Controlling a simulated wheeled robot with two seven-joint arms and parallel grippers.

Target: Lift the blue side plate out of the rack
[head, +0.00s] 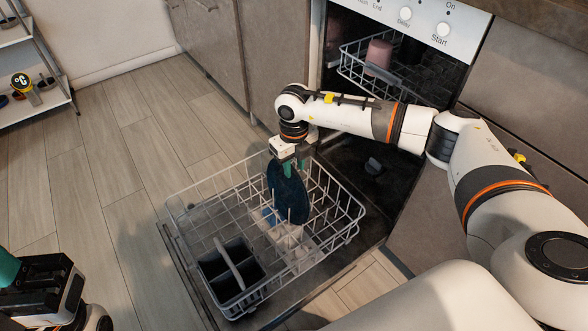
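The blue side plate (288,192) stands on edge in the lower dishwasher rack (339,236), among the rack's wire tines. My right gripper (290,167) is above the plate, pointing down, with its green fingertips at the plate's upper edge. One finger shows in front of the plate and the other is at its side. The fingers appear closed around the rim, though the exact contact is small in view. My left gripper (12,268) shows only in part at the lower left, away from the rack. Its opening is cut off by the picture edge.
A dark cutlery basket (232,270) sits in the rack's front left. The upper rack (385,75) holds a pink cup (379,54) inside the dishwasher. A shelf (35,108) stands at the far left. Floor left of the rack is clear.

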